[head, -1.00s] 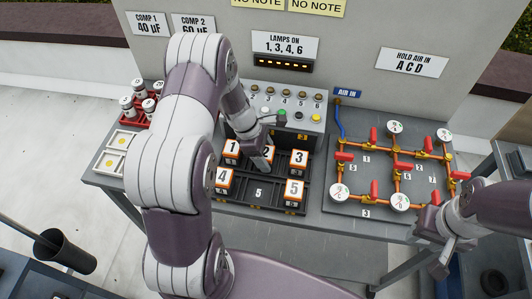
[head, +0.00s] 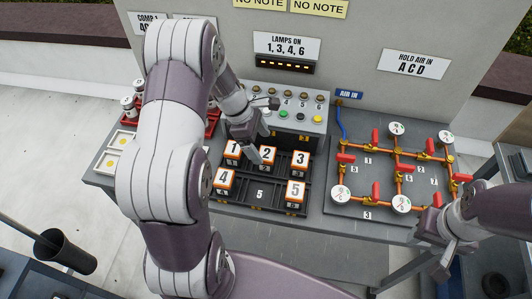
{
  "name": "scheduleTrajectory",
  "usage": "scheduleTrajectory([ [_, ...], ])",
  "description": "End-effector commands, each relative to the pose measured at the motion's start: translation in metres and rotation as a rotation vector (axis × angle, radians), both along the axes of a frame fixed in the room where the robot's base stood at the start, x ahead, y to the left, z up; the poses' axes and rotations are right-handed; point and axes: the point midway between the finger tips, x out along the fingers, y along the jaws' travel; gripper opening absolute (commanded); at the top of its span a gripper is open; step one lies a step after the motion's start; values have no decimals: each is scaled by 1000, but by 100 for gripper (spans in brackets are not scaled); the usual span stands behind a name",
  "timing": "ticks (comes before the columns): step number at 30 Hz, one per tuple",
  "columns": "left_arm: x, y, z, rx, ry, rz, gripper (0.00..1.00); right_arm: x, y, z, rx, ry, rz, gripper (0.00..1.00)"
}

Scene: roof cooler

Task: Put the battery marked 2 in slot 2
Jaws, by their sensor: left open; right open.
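The battery marked 2 (head: 267,157) stands upright in the top middle slot of the dark tray (head: 262,209), between the battery marked 1 (head: 232,150) and the battery marked 3 (head: 299,161). The slot's own mark is hidden beneath it. My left gripper (head: 253,153) is open, with its fingertips just left of and behind battery 2, and nothing shows between them. Whether a finger touches the battery I cannot tell. My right gripper (head: 440,268) is open and empty at the table's right front edge.
The battery marked 4 (head: 223,181) and the battery marked 5 (head: 295,194) stand in the front row, either side of an empty slot marked 5. A button panel (head: 300,114) stands close behind the tray. The pipe board (head: 372,205) lies to the right.

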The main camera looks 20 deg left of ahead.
Motion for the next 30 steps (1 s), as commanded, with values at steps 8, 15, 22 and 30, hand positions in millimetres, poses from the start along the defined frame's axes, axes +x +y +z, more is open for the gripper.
scheduleTrajectory([
  [8,-5,20,49,1,0,-1,89,0,0,-4,0,0,0,43],
  [15,-68,-34,73,273,-181,-869,89,0,0,-4,0,0,0,43],
  [22,-130,-66,79,454,-364,-1732,89,0,0,-4,0,0,0,43],
  [30,-134,-67,78,459,-371,-1790,89,0,0,-4,0,0,0,43],
])
